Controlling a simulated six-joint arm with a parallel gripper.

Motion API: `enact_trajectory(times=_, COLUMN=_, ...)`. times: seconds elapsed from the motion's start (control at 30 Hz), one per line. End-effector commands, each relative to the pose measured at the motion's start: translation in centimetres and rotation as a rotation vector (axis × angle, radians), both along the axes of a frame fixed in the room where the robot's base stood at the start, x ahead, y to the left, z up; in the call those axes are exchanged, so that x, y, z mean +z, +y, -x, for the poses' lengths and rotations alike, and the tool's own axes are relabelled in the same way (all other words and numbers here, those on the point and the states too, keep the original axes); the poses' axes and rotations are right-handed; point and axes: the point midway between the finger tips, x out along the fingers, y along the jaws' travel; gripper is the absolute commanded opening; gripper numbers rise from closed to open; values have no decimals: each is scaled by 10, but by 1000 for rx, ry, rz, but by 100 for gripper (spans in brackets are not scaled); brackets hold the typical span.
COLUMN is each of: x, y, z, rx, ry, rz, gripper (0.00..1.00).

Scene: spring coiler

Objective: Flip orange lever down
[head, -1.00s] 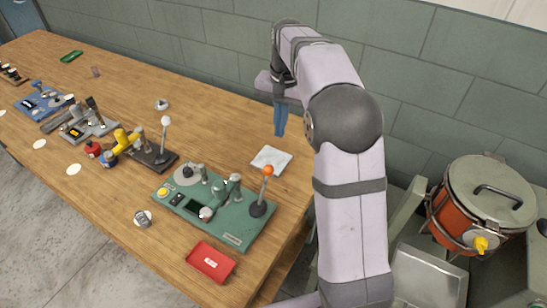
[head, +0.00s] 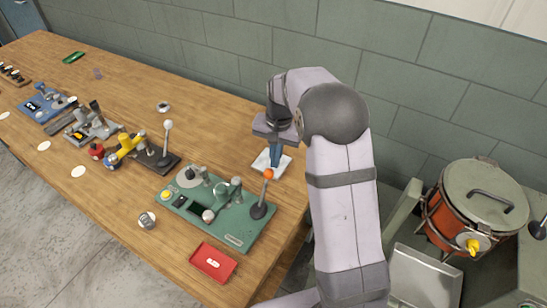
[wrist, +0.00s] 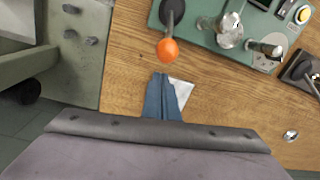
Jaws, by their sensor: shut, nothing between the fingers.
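The orange lever (head: 268,175) is a dark stalk with an orange ball on top. It stands upright at the right end of the green coiler base (head: 240,226). In the wrist view the orange ball (wrist: 167,49) is just ahead of my fingertips, with a small gap in the picture. My gripper (head: 275,165), with blue fingers, points down just behind the ball, over the white square (head: 284,163). The fingers are together and empty, as the wrist view (wrist: 161,78) also shows.
A red tray (head: 212,261) lies at the front table edge. A white-knobbed lever (head: 167,140) on a dark base and a yellow device (head: 125,147) stand further left. An orange drum (head: 450,215) stands right of the table. The table behind the green base is mostly clear.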

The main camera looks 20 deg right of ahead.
Motion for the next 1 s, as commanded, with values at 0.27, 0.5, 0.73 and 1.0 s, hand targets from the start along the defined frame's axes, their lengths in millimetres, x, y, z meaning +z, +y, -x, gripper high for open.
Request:
enact_trajectory(times=0.27, x=6, y=9, z=13, rx=1, ry=0, rz=0, gripper=0)
enact_trajectory(times=0.5, x=6, y=10, z=15, rx=0, ry=0, rz=0, gripper=0)
enact_trajectory(times=0.73, x=6, y=10, z=15, rx=0, ry=-2, rz=1, gripper=0)
enact_trajectory(times=1.0, x=9, y=16, z=20, rx=4, ry=-39, rz=36, gripper=0)
